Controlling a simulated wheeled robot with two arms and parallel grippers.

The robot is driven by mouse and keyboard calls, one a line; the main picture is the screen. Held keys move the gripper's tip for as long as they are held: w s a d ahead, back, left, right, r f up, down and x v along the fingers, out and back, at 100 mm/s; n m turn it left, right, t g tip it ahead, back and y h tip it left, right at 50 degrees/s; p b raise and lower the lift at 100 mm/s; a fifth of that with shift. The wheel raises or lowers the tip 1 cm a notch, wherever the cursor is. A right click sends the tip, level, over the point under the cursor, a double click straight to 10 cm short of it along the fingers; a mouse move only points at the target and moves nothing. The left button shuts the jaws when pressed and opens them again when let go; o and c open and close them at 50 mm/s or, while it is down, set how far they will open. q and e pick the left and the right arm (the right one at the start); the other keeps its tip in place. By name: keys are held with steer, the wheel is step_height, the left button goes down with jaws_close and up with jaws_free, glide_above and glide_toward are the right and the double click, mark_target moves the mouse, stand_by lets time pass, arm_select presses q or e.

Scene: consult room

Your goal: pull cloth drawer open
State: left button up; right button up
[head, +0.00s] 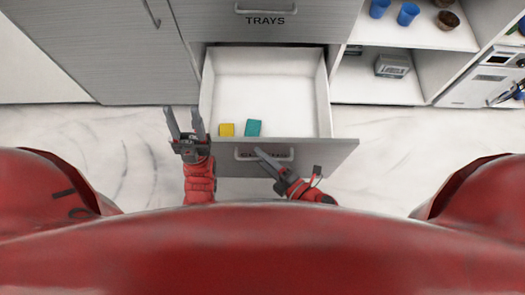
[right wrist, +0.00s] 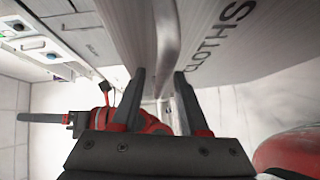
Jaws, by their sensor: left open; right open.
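The cloth drawer (head: 300,147) stands pulled out, its inside visible from above. Near its front lie a small yellow item (head: 227,130) and a teal item (head: 253,128). Its front panel reads CLOTHS in the right wrist view (right wrist: 270,40). The drawer's bar handle (right wrist: 166,35) runs down toward the gap between the fingers of my right gripper (right wrist: 158,85), which is open. In the head view, my right gripper (head: 262,155) is at the handle; contact is unclear. My left gripper (head: 184,122) is open and empty, just left of the drawer.
A closed drawer marked TRAYS (head: 265,20) is above, beside a grey cabinet door (head: 135,60). Open shelves (head: 375,88) at the right hold blue cups (head: 408,13), brown bowls (head: 448,20) and a small grey box (head: 392,66). Pale marble floor (head: 80,150) is clear on both sides.

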stand_by(0.3)
steer(key=p+v, duration=1.1)
steer(key=v, duration=0.6)
steer(key=shift+s, duration=0.2)
steer(key=shift+d, duration=0.1)
